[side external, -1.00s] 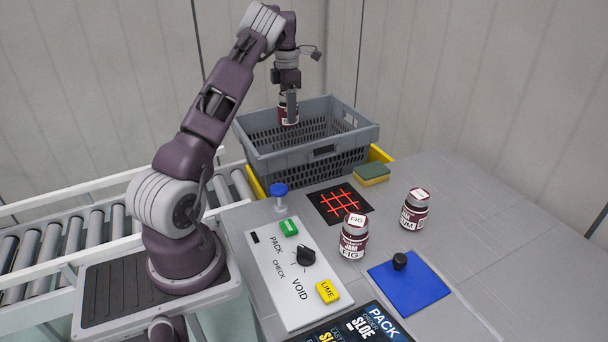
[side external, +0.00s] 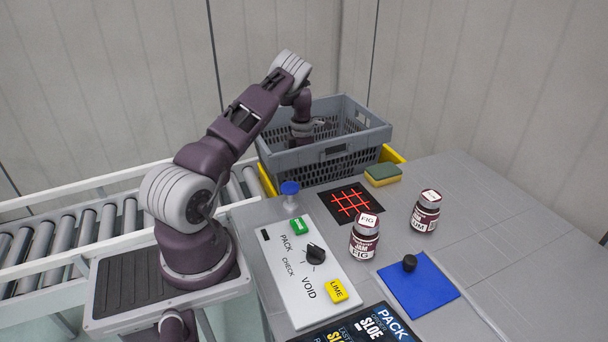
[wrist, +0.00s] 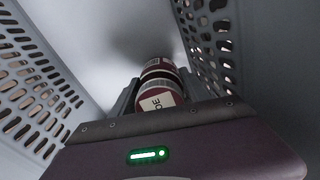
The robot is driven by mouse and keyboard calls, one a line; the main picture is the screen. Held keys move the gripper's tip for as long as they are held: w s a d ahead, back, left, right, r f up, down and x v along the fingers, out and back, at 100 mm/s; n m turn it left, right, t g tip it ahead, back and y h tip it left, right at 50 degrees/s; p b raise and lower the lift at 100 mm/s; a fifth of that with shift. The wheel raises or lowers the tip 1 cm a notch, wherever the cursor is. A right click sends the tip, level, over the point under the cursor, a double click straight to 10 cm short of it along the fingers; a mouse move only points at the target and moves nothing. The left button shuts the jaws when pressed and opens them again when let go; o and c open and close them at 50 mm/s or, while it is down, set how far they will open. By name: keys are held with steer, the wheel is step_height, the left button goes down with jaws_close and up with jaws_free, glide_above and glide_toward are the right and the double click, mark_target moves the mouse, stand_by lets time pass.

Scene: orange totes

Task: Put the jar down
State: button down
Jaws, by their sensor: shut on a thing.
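In the wrist view my gripper (wrist: 160,88) is shut on a dark red jar (wrist: 154,66), down between the slotted walls of the grey crate. Its near end carries a pale label ending in "OE". The grey floor shows beyond the jar; I cannot tell whether the jar touches it. In the side view the arm's end reaches into the grey crate (side external: 328,170), and the front wall hides the fingers and the held jar.

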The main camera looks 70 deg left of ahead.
steer(key=shift+f, duration=1.35)
steer(key=c, duration=0.6)
jaws_free()
steer(key=shift+f, duration=0.1)
steer(key=shift+o, duration=0.2)
step_height(320, 180, up, 12)
steer(key=shift+r, duration=0.1)
